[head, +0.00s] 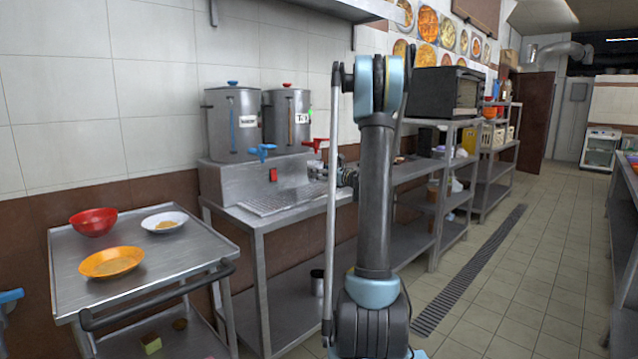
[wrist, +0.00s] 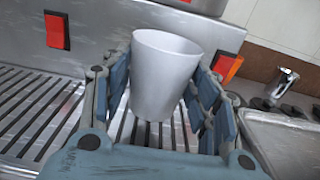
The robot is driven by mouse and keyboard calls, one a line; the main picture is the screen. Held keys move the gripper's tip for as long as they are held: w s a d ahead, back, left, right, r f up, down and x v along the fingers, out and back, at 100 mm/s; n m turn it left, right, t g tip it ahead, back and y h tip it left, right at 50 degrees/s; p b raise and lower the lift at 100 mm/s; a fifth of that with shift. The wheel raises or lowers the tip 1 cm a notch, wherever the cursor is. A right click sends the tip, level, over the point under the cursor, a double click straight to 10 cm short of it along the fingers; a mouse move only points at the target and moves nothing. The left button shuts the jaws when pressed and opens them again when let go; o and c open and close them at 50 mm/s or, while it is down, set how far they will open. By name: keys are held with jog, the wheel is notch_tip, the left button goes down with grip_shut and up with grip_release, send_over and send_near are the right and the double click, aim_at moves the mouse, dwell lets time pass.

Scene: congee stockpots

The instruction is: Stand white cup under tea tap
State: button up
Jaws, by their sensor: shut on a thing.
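The white cup (wrist: 165,75) stands upright between the fingers of my gripper (wrist: 162,105) in the wrist view, and the gripper is shut on it. The cup is over the slotted drip grate (wrist: 45,105); whether its base touches the grate I cannot tell. In the head view the grate (head: 275,203) lies below two steel urns. The right urn (head: 283,115) has a partly hidden label starting with T and a red tap (head: 315,144). The left urn (head: 232,125) has a blue tap (head: 262,152). My arm hides most of the gripper and cup there.
A steel cart (head: 65,255) at left holds a red bowl (head: 93,222), an orange plate (head: 111,262) and a white plate (head: 164,222). A red switch (wrist: 57,30) is on the urn stand. Floor is clear at right.

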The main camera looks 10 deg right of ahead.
jog(key=shift+s+d+f, duration=0.1)
jog(key=shift+d+f, duration=0.05)
jog(key=shift+f, duration=1.5)
jog(key=shift+f, duration=0.1)
jog(key=o, duration=1.1)
